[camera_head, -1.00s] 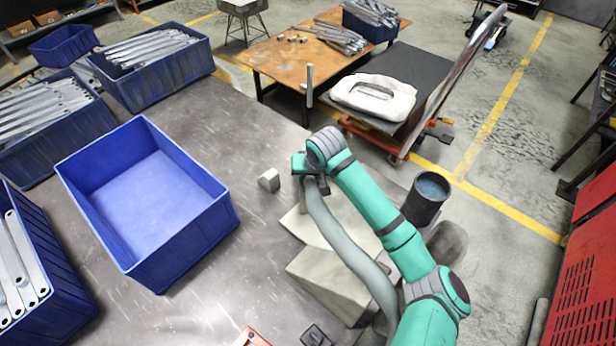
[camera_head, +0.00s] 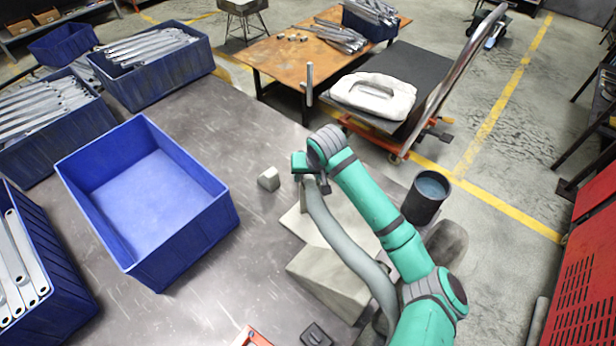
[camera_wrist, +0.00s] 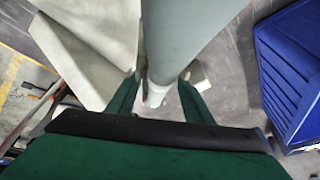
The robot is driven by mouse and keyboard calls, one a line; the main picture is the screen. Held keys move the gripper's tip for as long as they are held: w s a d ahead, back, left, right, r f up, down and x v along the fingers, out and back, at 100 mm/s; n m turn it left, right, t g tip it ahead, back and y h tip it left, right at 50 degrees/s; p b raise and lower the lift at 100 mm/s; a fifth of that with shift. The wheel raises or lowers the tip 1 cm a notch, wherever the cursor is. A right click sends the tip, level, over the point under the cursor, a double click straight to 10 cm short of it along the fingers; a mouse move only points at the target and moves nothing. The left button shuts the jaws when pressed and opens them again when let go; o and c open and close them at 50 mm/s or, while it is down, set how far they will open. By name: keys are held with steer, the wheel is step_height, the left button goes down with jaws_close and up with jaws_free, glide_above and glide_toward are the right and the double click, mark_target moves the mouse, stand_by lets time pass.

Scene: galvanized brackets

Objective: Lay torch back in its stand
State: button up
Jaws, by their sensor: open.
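A thick grey tube-like body, apparently the torch (camera_head: 345,245), curves from beneath my gripper (camera_head: 311,186) down to the lower right. In the wrist view the torch (camera_wrist: 182,40) runs down between the two green fingers of my gripper (camera_wrist: 157,98), with a paler tip at its lower end. The fingers are open around it; I cannot tell whether either touches it. A pale beige block (camera_head: 325,285) and a flat beige plate (camera_head: 303,226) lie under the torch; they may be its stand. The wrist and arm hide part of the contact in the head view.
An empty blue bin (camera_head: 100,225) stands on the grey table to the left, with several bins of metal brackets beyond. A small grey block (camera_head: 268,179) lies left of my gripper. A dark cylindrical container (camera_head: 421,205) stands right of my arm.

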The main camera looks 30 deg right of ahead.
steer(key=v, duration=0.9)
steer(key=shift+r, duration=0.1)
steer(key=shift+s+d+r, duration=0.1)
steer(key=shift+s+r, duration=0.1)
steer(key=shift+s, duration=0.1)
